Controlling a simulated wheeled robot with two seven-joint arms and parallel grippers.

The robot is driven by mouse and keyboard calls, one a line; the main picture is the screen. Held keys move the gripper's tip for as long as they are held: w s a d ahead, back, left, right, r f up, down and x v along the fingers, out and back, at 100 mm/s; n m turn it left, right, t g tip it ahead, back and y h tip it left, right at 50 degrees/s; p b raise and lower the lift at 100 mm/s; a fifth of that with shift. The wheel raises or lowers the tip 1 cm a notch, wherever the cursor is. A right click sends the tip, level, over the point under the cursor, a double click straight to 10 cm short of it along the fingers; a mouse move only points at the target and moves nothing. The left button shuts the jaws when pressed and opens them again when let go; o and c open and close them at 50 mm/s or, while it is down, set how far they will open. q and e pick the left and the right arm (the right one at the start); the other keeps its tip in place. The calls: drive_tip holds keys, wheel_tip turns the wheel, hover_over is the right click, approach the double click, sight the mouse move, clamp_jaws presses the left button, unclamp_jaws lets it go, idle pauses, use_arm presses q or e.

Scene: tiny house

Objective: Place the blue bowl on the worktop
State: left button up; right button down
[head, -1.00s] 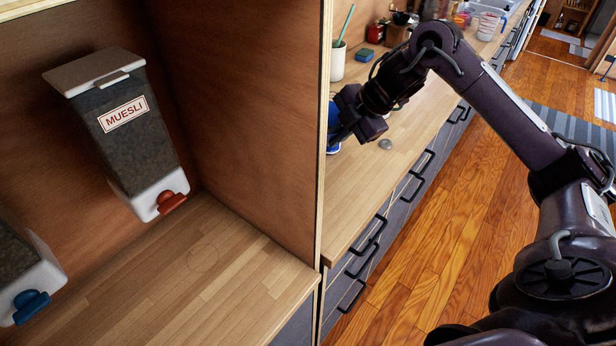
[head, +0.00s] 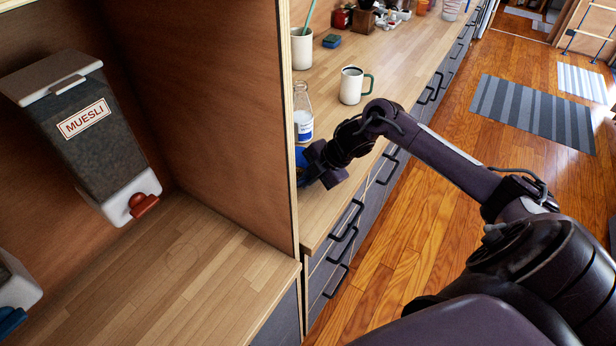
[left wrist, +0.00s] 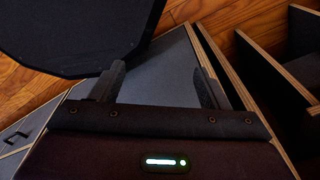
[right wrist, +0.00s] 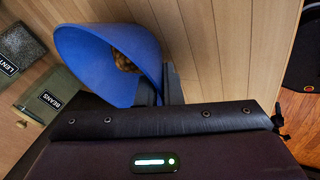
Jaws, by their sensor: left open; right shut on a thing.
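The blue bowl (right wrist: 92,45) is in my right gripper (right wrist: 168,88), with something brown inside it. In the head view, a small part of the bowl (head: 301,163) shows between the partition's edge and my right gripper (head: 322,168), over the near end of the wooden worktop (head: 345,125). The partition hides most of the bowl there. I cannot tell whether the bowl touches the worktop. My left gripper (left wrist: 160,85) is open and empty in the left wrist view, above a grey cabinet surface, and is outside the head view.
A glass bottle (head: 303,115) and a white mug (head: 351,86) stand just beyond the right gripper. A white cup (head: 301,48) and blue sponge (head: 331,41) are farther back. A wooden partition (head: 215,100) separates the muesli dispenser (head: 90,135) from this worktop.

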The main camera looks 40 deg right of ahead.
drive_tip(key=shift+f, duration=0.15)
use_arm(q)
drive_tip(key=shift+s+a+f, duration=0.15)
drive_tip(key=shift+s, duration=0.2)
use_arm(e)
drive_tip(key=c, duration=1.6)
unclamp_jaws()
drive_tip(key=shift+r, duration=0.25)
use_arm(q)
drive_tip(key=shift+f+b, duration=1.1)
drive_tip(key=shift+b, duration=0.1)
use_arm(e)
drive_tip(key=shift+v, duration=5.95)
